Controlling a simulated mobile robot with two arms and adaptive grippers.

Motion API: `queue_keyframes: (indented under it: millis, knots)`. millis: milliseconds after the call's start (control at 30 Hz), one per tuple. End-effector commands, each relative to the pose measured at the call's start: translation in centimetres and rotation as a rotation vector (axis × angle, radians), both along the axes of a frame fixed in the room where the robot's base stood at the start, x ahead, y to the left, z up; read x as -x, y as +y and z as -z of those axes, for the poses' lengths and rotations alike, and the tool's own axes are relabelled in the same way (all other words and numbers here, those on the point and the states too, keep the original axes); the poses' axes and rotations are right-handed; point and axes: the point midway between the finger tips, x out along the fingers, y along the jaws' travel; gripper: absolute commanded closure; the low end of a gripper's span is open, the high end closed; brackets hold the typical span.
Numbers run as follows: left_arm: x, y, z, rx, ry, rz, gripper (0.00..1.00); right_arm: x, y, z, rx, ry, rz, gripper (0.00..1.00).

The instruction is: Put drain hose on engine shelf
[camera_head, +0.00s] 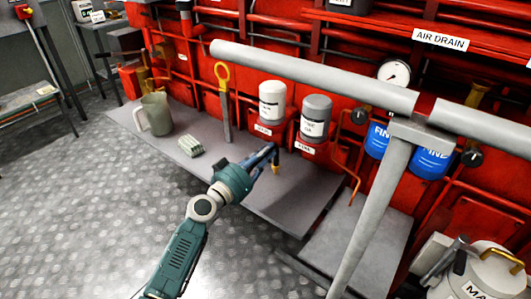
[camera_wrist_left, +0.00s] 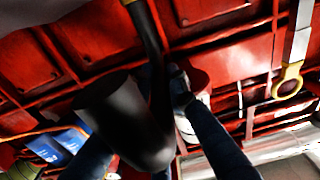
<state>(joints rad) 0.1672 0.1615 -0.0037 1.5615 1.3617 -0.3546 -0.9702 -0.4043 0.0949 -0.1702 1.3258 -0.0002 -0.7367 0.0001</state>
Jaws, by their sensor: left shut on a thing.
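My left gripper (camera_head: 270,158) is over the right part of the grey engine shelf (camera_head: 285,205). It is shut on the drain hose, of which a small brass-coloured end (camera_head: 275,169) shows below the fingers. In the left wrist view the drain hose (camera_wrist_left: 125,125) is a black bent tube between the two dark blue fingers of my gripper (camera_wrist_left: 165,125), with a yellowish band at the top edge. I cannot tell whether the hose touches the shelf. My right gripper is not in view.
A grey-green jug (camera_head: 156,114) and a pale ribbed bundle (camera_head: 191,145) stand on the shelf's left part. White (camera_head: 272,102) and grey (camera_head: 315,117) filters are behind it. A grey rail (camera_head: 310,76) and post (camera_head: 368,215) stand in front at right. Bare shelf lies around the gripper.

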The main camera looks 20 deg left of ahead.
Motion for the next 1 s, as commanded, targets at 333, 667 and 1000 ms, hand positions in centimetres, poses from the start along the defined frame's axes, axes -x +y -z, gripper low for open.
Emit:
queue_keyframes:
  millis: [333,667,1000]
  knots:
    - [0.0,0.0,0.0,-0.001,-0.001,0.000,0.66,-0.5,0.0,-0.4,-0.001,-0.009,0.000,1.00]
    - [1.3,0.5,0.1,-0.002,0.003,-0.001,0.66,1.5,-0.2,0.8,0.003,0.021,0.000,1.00]
    - [8.4,2.9,0.4,-0.003,0.002,0.001,0.66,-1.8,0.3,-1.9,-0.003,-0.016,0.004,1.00]
